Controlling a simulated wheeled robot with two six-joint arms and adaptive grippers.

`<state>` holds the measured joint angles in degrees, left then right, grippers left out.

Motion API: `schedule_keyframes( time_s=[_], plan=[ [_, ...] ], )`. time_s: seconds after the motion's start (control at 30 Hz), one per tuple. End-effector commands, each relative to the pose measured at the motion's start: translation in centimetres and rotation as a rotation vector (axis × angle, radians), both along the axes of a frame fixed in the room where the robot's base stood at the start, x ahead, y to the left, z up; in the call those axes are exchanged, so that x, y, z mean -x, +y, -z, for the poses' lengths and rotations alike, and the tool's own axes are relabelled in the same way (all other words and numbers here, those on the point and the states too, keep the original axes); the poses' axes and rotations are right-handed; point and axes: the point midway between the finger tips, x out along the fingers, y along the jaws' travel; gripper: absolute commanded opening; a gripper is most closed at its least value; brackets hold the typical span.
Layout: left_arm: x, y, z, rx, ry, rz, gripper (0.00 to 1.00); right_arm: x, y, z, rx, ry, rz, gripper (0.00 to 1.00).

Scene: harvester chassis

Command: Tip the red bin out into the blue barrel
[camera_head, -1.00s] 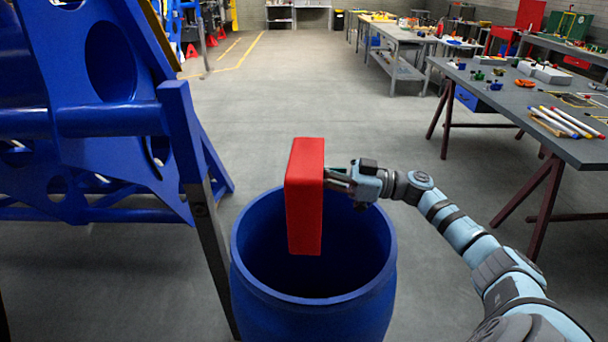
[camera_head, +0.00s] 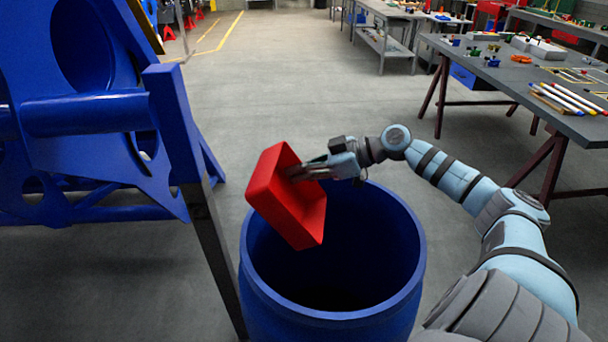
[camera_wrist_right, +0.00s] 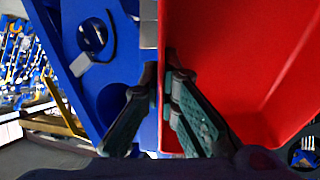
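The red bin (camera_head: 268,188) hangs tilted over the open mouth of the blue barrel (camera_head: 330,325), toward its left side. My right gripper (camera_head: 298,172) is shut on a wall of the bin, reaching in from the right. In the right wrist view, the fingers (camera_wrist_right: 162,85) stand on either side of the red wall, and the bin's red inside (camera_wrist_right: 235,60) fills the right part. I see no contents in the visible part of the bin. The barrel's inside is dark and its bottom cannot be made out. My left gripper is not in view.
A large blue chassis frame (camera_head: 85,115) with a dark upright post (camera_head: 212,250) stands close on the barrel's left. A grey workbench (camera_head: 510,85) with pens and small parts stands at the right. The floor behind the barrel is clear.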

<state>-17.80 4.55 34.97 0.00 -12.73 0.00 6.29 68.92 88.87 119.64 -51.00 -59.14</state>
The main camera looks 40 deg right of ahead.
Motion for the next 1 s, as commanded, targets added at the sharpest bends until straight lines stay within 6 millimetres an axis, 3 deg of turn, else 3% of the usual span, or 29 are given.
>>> schedule_keyframes(
  time_s=[0.03,0.2,0.33,0.53,0.6,0.7,1.0],
  plan=[
    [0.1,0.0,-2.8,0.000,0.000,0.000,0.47,-0.5,0.4,-1.8,0.025,0.032,0.001,0.00],
    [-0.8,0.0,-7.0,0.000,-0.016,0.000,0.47,-1.4,1.3,-1.7,0.140,0.172,0.002,0.00],
    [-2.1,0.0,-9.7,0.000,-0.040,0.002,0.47,-2.2,2.1,-0.5,0.290,0.338,0.002,0.00],
    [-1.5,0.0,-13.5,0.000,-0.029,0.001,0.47,-2.4,2.4,1.7,0.489,0.566,0.005,0.00],
    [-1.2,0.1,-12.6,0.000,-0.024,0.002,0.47,-2.3,2.3,3.5,0.573,0.657,0.006,0.00],
    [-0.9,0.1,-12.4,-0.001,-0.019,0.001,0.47,-2.1,2.0,4.6,0.676,0.766,0.008,0.00],
    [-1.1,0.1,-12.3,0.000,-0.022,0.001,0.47,-1.9,1.7,0.6,0.674,0.758,0.013,0.00]
  ],
)
